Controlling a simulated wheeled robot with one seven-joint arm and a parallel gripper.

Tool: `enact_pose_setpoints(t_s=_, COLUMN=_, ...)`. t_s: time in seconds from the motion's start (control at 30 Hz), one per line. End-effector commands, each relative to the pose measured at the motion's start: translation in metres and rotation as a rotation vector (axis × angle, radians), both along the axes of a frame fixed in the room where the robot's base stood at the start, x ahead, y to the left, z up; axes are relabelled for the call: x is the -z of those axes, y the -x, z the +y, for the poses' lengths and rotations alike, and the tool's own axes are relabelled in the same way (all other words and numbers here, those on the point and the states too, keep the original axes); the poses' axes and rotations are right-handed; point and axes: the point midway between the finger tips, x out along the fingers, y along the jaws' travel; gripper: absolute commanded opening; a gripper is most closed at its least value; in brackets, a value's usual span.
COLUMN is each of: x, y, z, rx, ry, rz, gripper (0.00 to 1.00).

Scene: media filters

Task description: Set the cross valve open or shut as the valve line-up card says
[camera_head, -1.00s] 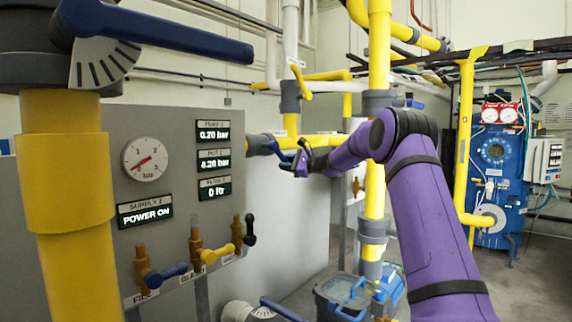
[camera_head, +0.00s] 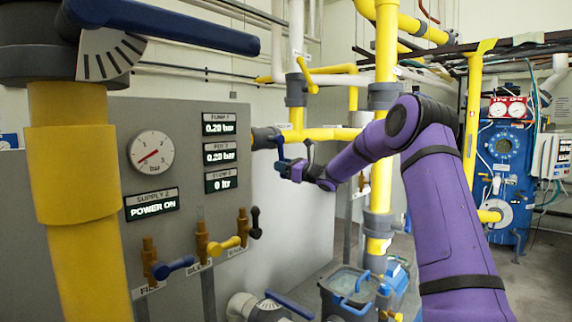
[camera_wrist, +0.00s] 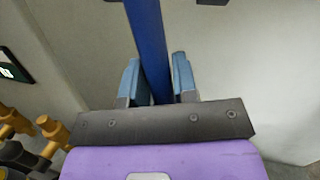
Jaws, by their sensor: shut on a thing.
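A grey valve body (camera_head: 265,138) sits at the left end of the horizontal yellow pipe, behind the panel's right edge. It looks like the cross valve, but I can read no label on it. Its blue lever (camera_head: 279,148) points steeply down. My gripper (camera_head: 284,166) is at the lever's lower part. In the wrist view, the blue lever (camera_wrist: 148,45) runs between the two blue fingers of my gripper (camera_wrist: 158,80), which is shut on it. I cannot make out the line-up card in any view.
The grey panel (camera_head: 90,240) carries a pressure gauge (camera_head: 151,152), displays and three small taps at left. A large blue lever (camera_head: 165,25) juts across the upper left. A yellow vertical pipe (camera_head: 384,60) stands behind my arm.

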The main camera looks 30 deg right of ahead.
Motion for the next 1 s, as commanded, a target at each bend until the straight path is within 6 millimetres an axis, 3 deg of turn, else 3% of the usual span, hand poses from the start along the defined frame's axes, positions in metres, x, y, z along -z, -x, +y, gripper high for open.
enact_pose_setpoints(t_s=0.4, x=0.002, y=0.005, z=0.014, rx=0.001, ry=-0.161, rz=0.060, gripper=0.00)
enact_pose_setpoints(t_s=0.9, x=0.002, y=0.006, z=0.016, rx=0.000, ry=-0.180, rz=0.067, gripper=0.00)
enact_pose_setpoints(t_s=0.93, x=0.002, y=0.006, z=0.016, rx=0.000, ry=-0.180, rz=0.067, gripper=0.32)
enact_pose_setpoints(t_s=1.0, x=0.002, y=0.006, z=0.016, rx=0.000, ry=-0.179, rz=0.067, gripper=0.48)
